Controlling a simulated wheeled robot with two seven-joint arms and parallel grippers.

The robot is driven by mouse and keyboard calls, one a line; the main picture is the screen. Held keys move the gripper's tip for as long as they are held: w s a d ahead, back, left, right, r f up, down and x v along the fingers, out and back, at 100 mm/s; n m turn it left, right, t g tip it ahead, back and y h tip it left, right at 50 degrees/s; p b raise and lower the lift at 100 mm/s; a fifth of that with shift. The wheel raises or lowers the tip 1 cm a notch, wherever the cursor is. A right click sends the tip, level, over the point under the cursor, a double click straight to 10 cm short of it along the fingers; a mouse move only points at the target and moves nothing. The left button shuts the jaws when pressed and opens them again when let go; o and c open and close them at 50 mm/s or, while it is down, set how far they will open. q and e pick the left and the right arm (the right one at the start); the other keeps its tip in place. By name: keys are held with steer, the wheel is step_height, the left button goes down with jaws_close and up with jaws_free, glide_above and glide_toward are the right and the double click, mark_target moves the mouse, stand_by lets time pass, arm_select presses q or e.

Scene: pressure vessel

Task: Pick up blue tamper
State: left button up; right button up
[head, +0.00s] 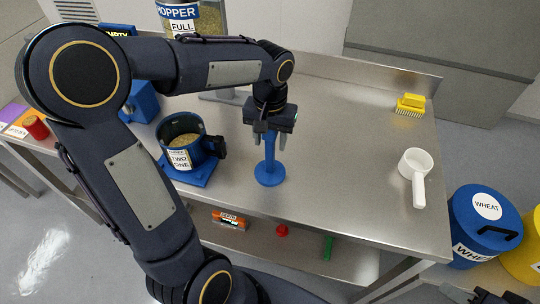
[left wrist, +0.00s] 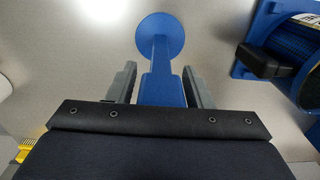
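The blue tamper (head: 269,172) stands upright on the steel table, its round base down and its handle up. My left gripper (head: 269,137) is above it, pointing down, with one finger on each side of the handle top. In the left wrist view the tamper handle (left wrist: 160,75) rises between the two fingers, and its disc base lies beyond them. The fingers look apart, with a small gap on the left side; contact on the right side is unclear. Part of my right gripper (head: 490,295) shows at the bottom right edge, mostly cut off.
A blue pot (head: 181,139) with grain stands on a blue base left of the tamper. A white scoop (head: 416,170) and a yellow brush (head: 410,104) lie to the right. A blue wheat bin (head: 483,228) stands off the table's right end. The table between tamper and scoop is clear.

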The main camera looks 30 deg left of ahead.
arm_select(q)
jaws_close()
steer(key=shift+r, duration=0.2)
